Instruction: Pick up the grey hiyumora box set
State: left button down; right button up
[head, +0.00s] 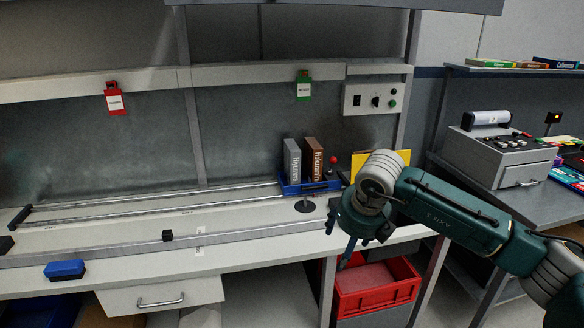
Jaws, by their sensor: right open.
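The grey box set (292,162), with white lettering down its spine, stands upright in a blue tray (318,187) on the bench. A brown box set (313,160) with similar lettering stands just to its right in the same tray. My right gripper (346,247) is open and empty. It points down at the bench's front edge, above a red crate and to the right of and nearer than the blue tray, apart from both box sets. My left gripper is not in view.
Two rails (150,206) run along the bench left of the tray. A blue block (65,270) lies at the front left. A red crate (377,290) stands below the bench. A grey machine (497,152) stands on the right table. A control panel (375,98) is on the back wall.

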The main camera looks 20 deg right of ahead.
aim_at(292, 153)
jog(key=i+l, duration=0.1)
jog(key=i, duration=1.9)
